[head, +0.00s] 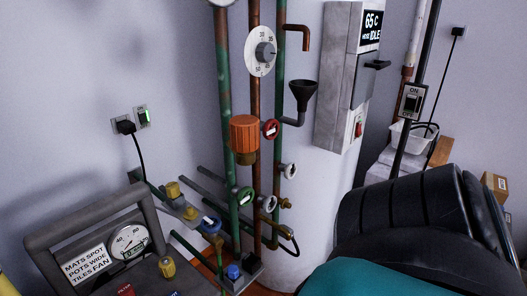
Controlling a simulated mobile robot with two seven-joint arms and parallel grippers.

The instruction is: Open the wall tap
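Several round valve handles sit on the pipes in the corner, and I cannot tell which one is the wall tap. There is a red handle (270,129), a green handle (244,197), a blue handle (211,224) and a lower blue knob (233,271). A bent copper spout (303,37) sticks out at the top, above a black funnel (303,92). Whether any valve is open or shut does not show. Neither of my grippers is in view.
A grey-framed machine with a gauge (129,241) fills the lower left. A black chair (406,222) with a teal seat blocks the lower right. A grey cabinet (340,85) with a display hangs right of the pipes. A plug and cable (124,127) are on the left wall.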

